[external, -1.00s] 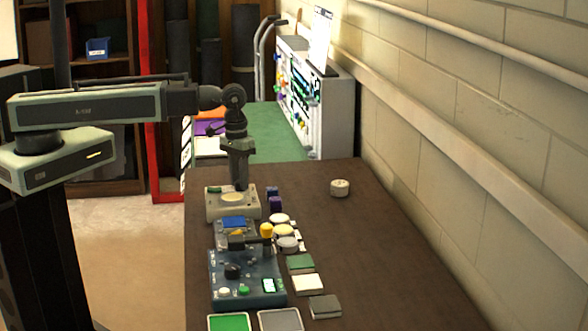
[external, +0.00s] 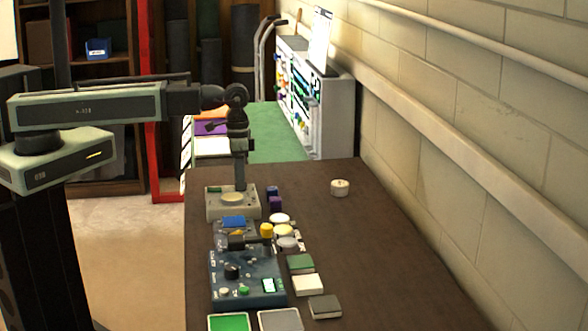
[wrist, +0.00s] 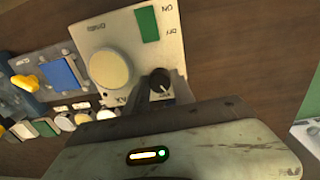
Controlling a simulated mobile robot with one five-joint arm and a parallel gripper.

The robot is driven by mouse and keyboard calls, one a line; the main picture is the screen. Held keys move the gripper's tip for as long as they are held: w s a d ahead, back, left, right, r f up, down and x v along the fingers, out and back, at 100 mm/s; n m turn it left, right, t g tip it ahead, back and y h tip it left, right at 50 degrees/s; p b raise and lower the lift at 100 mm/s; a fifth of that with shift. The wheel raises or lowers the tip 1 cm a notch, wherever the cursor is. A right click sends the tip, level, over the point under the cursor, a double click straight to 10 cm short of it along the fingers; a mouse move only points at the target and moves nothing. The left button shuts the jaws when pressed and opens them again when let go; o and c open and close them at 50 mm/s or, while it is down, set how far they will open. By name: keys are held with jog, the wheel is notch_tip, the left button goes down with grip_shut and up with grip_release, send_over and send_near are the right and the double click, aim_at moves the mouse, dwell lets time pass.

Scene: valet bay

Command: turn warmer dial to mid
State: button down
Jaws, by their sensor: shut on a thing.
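The warmer (external: 222,213) is a beige box near the far end of the brown bench, with a round cream plate (external: 231,198) on top. The wrist view shows this warmer (wrist: 125,22) from above, with its plate (wrist: 109,70), a green switch (wrist: 147,24) and a small black dial (wrist: 160,81). A pale mark shows on the dial; the setting it points to cannot be read. My gripper (external: 240,186) points straight down at the warmer's back and is shut on the dial. In the wrist view, the gripper housing hides the warmer's near corner and most of the fingers.
A box with a blue pad (external: 234,221) and a dark blue control box (external: 246,280) stand nearer the camera. Several round and square pieces lie to their right. A white round piece (external: 340,187) stands alone; the bench around it is clear.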

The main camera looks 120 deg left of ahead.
jog(key=m, duration=0.5)
jog(key=shift+a, duration=0.1)
jog(key=shift+m, duration=0.3)
dwell(0.4)
jog(key=c, duration=1.1)
grip_release()
jog(key=shift+o, duration=0.2)
jog(key=r+p, duration=0.8)
jog(key=shift+a, duration=0.2)
jog(key=shift+f, duration=0.1)
